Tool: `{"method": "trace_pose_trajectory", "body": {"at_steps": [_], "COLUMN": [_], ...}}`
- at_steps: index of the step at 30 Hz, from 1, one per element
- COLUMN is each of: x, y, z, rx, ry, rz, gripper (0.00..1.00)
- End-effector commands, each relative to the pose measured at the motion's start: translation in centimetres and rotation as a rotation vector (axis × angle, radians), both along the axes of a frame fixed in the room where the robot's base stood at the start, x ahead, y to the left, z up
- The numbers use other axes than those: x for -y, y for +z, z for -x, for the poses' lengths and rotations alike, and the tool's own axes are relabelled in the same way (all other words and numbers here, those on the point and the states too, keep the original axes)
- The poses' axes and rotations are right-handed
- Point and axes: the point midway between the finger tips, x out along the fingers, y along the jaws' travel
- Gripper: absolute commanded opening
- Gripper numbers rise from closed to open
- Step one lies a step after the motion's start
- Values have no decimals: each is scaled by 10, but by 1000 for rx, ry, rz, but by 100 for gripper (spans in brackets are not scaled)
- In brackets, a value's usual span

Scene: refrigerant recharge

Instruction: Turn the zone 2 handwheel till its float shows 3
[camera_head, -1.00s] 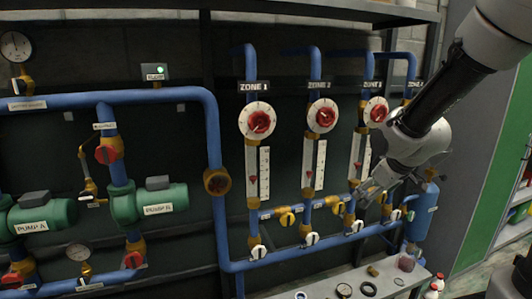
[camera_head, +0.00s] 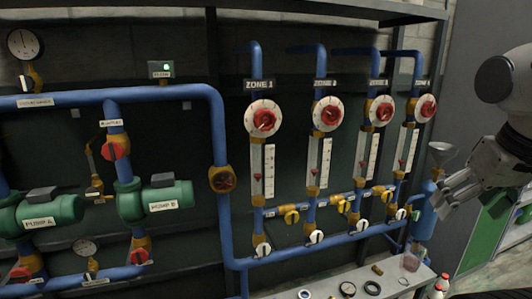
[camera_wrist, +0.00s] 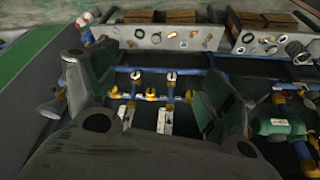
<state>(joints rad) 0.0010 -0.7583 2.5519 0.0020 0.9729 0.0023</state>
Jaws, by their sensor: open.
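The zone 2 handwheel (camera_head: 327,114), a red knob on a white round dial, is second from the left in the head view. Below it stands the zone 2 float gauge (camera_head: 319,163), a clear tube beside a white scale. Its red float (camera_head: 314,172) sits in the lower part; the scale figures are too small to read. My gripper (camera_head: 447,192) is open and empty at the right, well apart from the handwheel. In the wrist view its fingers (camera_wrist: 150,88) stand wide apart, with valves and pipes beyond.
The zone 1 handwheel (camera_head: 263,119), zone 3 handwheel (camera_head: 381,111) and zone 4 handwheel (camera_head: 426,108) flank it. Yellow and white valve handles line the blue pipes below. A funnel (camera_head: 441,152) is near my gripper. A bench (camera_head: 330,289) holds rings and small parts.

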Motion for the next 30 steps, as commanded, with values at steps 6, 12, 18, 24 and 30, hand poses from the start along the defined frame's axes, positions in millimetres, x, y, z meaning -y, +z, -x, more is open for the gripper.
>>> {"method": "trace_pose_trajectory", "body": {"at_steps": [6,12,18,24,30], "x": [0,-3,-11,-28,-69], "y": [0,-7,-45,-87,-96], "z": [0,-4,-26,-136,-271], "rx": [0,-35,-208,-64,341], "ry": [1,16,62,136,221], "rz": [0,1,16,48,16], "gripper": [83,83,83,83,83]}}
